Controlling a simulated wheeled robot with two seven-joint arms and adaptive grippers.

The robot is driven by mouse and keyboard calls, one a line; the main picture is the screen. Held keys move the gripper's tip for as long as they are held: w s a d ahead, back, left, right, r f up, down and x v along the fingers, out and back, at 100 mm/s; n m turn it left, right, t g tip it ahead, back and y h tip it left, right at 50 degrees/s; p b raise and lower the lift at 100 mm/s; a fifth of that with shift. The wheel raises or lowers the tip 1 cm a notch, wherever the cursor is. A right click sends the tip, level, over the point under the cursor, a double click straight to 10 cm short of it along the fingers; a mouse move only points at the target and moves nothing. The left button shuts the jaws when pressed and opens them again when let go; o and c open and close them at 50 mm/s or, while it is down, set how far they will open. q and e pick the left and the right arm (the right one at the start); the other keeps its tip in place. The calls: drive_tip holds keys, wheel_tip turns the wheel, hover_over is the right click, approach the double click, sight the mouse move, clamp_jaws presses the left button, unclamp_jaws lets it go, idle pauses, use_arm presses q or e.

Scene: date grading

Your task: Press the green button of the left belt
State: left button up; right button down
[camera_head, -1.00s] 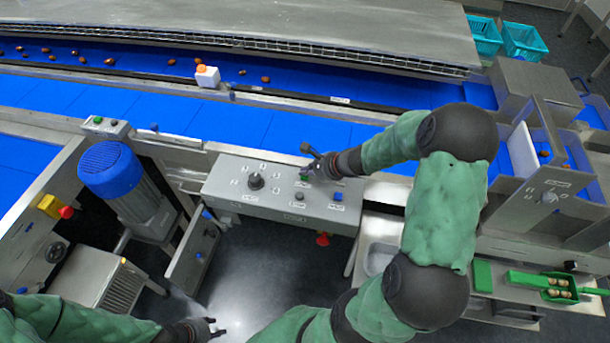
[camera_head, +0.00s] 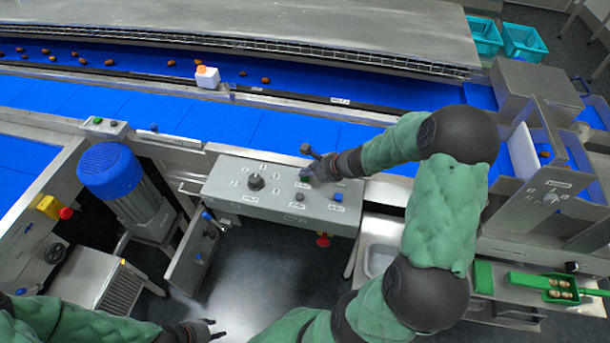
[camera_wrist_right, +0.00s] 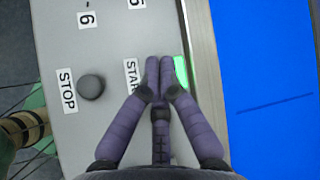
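A grey control panel (camera_head: 275,202) stands in front of the long blue belt. It carries a dial, several buttons and labels. My right gripper (camera_head: 310,177) is over its upper edge, right by a green button (camera_head: 303,180). In the right wrist view, my right gripper's fingers (camera_wrist_right: 160,65) are together and empty, with their tips beside the partly hidden green button (camera_wrist_right: 181,70) and the START label (camera_wrist_right: 132,75). I cannot tell whether they touch it. A dark button (camera_wrist_right: 91,87) sits by the STOP label. My left gripper (camera_head: 215,329) is open and empty, low over the floor.
A small box (camera_head: 105,127) further left also has a green button (camera_head: 97,120) and a dark one. A blue motor (camera_head: 112,172) stands below it. A dark-knobbed lever (camera_head: 306,149) rises behind the panel near my right gripper. A red knob (camera_head: 322,240) hangs below.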

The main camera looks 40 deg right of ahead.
sight(307, 178)
drive_tip(key=shift+r+p, duration=0.4)
drive_tip(key=shift+r, duration=0.3)
drive_tip(key=shift+r, duration=0.1)
drive_tip(key=shift+r+p, duration=2)
drive_tip(key=shift+r, duration=0.45)
drive_tip(key=shift+f, duration=0.1)
